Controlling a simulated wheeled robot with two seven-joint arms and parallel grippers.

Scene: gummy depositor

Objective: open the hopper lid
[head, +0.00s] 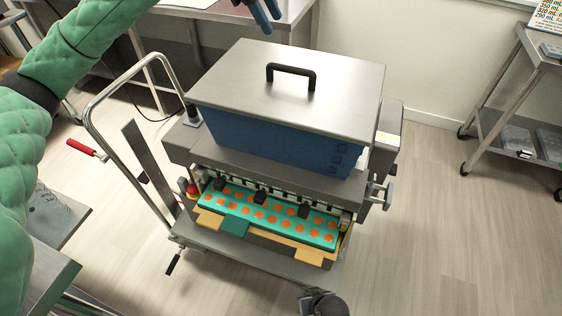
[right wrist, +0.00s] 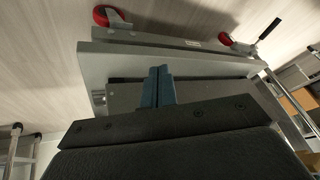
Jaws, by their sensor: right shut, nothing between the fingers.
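The hopper lid (head: 225,82) is a flat steel plate with a black handle (head: 292,72) on top. It lies flat and closed over the blue hopper (head: 265,138) of the depositor in the head view. My left gripper (head: 268,18) has blue fingers and is at the top edge, beyond the lid's far edge and apart from the handle. Its fingers look parted with nothing between them; its upper part is cut off by the frame. My right gripper (right wrist: 158,85) is shut and empty in the right wrist view, with a grey metal panel in front of it.
A teal mould tray (head: 237,227) with orange cavities sits in the depositor's front. A cart push handle (head: 97,110) rises at the left. A steel table (head: 205,10) stands behind, and a wheeled rack (head: 530,70) at the right. Open floor (head: 440,220) lies right of the machine.

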